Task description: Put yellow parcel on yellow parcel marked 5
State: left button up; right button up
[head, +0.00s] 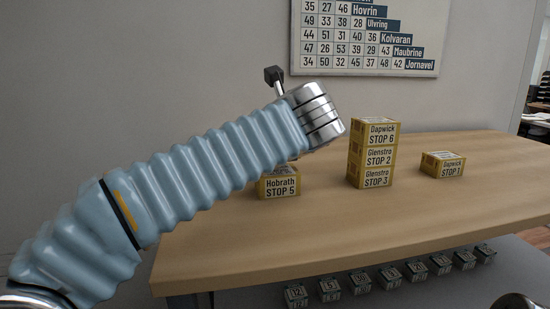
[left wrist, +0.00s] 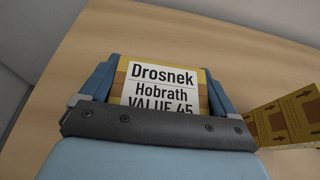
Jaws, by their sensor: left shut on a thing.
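In the left wrist view my left gripper (left wrist: 160,92) is shut on a yellow parcel (left wrist: 162,76) with a white label reading Drosnek, Hobrath, VALUE 45. In the head view my forearm and wrist hide this gripper's fingers. There the yellow parcel marked Hobrath STOP 5 (head: 280,187) sits on the table just below my left arm, which hides its top. I cannot tell whether the held parcel is this one or another above or behind it. My right gripper is not in view.
A stack of yellow parcels marked STOP 6, STOP 2 and STOP 3 (head: 372,153) stands right of my arm. A STOP 1 parcel (head: 443,164) is farther right. A yellow parcel (left wrist: 288,117) is close right in the wrist view. The table (head: 360,225) is clear in front.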

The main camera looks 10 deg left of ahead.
pick_arm(q)
jog(key=shift+f+b, duration=0.3)
jog(key=shift+f, duration=1.05)
jog(key=shift+f, duration=0.2)
jog(key=o, duration=0.9)
jog(key=shift+c, duration=0.2)
jog(key=shift+r, duration=0.15)
jog(key=shift+s+d+r, duration=0.15)
jog(key=shift+s, duration=0.05)
jog(key=p+v, duration=0.1)
jog(key=v, duration=1)
jog(key=shift+s, duration=0.3)
jog(key=shift+d, duration=0.1)
